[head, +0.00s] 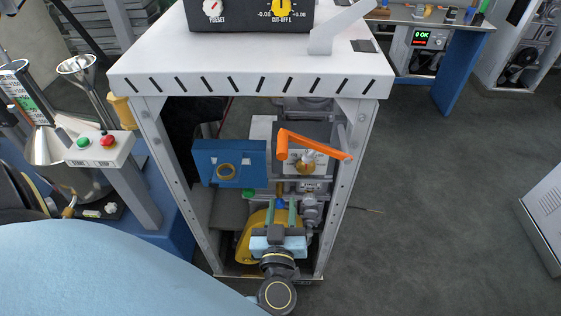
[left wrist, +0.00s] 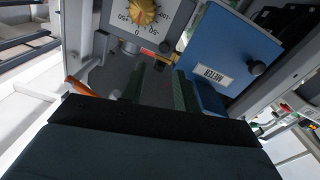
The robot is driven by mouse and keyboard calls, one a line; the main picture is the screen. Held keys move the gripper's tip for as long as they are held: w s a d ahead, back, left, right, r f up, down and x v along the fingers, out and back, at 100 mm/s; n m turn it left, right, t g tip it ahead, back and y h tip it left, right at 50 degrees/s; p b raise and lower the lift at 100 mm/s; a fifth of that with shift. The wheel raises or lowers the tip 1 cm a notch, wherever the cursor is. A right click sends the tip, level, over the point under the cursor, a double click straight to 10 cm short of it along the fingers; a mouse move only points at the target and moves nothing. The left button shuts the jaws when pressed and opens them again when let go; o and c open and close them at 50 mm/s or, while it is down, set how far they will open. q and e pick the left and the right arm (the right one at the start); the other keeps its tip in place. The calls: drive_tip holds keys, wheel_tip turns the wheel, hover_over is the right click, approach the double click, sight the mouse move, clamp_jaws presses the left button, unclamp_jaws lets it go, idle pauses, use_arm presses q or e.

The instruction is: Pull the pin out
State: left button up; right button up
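My left gripper (head: 285,216) reaches into the lower part of the dispenser frame. Its two green fingers stand apart with no object visibly held between them; they also show in the left wrist view (left wrist: 159,88). A small blue knob (head: 280,204) lies at the fingertips in the head view, below a short brass-coloured stem. In the left wrist view a small dark knob (left wrist: 165,47) beside a red and yellow strip (left wrist: 148,52) lies just beyond the fingertips. I cannot tell for sure which of these is the pin, or whether the fingers touch it. My right gripper is not in view.
A dial knob (head: 305,163) and orange lever (head: 310,145) are above right. Frame legs (head: 347,185) flank the opening.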

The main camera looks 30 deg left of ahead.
use_arm(q)
drive_tip(key=a+r+b+x, duration=0.1)
drive_tip(key=x, duration=1.2)
drive_tip(key=shift+a+n, duration=0.2)
drive_tip(key=shift+n, duration=0.2)
drive_tip(key=shift+s, duration=0.1)
clamp_jaws()
